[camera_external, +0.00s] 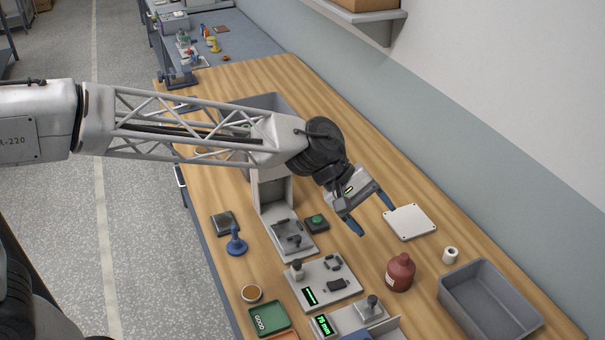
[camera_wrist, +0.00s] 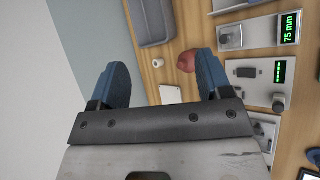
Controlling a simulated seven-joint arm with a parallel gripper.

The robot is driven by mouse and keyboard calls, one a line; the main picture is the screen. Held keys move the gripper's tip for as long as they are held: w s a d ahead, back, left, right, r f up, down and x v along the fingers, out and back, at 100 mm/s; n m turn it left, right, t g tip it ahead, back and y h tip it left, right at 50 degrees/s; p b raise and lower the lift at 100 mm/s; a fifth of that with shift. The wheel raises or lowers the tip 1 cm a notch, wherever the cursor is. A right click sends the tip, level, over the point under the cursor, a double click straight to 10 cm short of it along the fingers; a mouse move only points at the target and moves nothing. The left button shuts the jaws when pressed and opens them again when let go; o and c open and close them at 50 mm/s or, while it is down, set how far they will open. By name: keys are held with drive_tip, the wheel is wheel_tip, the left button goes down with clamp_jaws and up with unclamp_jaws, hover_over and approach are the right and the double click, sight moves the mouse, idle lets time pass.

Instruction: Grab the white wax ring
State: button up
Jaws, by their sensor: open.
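The white wax ring (camera_external: 450,255), a small white cylinder with a dark hole in its top, stands on the wooden table between the white square plate and the grey bin. In the wrist view the ring (camera_wrist: 158,62) shows small and far off, between my blue fingers. My gripper (camera_external: 374,217) is open and empty. It is above the table, beside the white plate, and apart from the ring, which lies to its lower right in the external view.
A white square plate (camera_external: 410,222) lies beside my gripper. A dark red bottle (camera_external: 401,273) stands left of the ring, and an empty grey bin (camera_external: 490,300) sits just below right. The wall (camera_external: 480,150) borders the right.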

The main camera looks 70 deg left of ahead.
drive_tip(key=w+a+f+n+t, duration=0.25)
drive_tip(key=w+n, duration=0.25)
drive_tip(key=w, duration=0.4)
drive_tip(key=w+a+f+n+t, duration=0.1)
drive_tip(key=w+a+n, duration=0.25)
drive_tip(key=w, duration=0.45)
drive_tip(key=w+a+f+n+t, duration=0.25)
drive_tip(key=w+n, duration=0.35)
drive_tip(key=w, duration=0.3)
approach(446, 251)
drive_tip(key=shift+w+d+f+g, duration=0.15)
drive_tip(key=shift+w+d+f, duration=0.1)
drive_tip(key=shift+w, duration=0.25)
drive_tip(key=shift+w+d+f+g, duration=0.1)
drive_tip(key=shift+w+d+g, duration=0.1)
drive_tip(key=shift+w, duration=0.35)
drive_tip(key=shift+x, duration=1.3)
drive_tip(key=shift+w+d+f, duration=0.1)
drive_tip(key=shift+x, duration=2.4)
drive_tip(key=shift+f, duration=0.1)
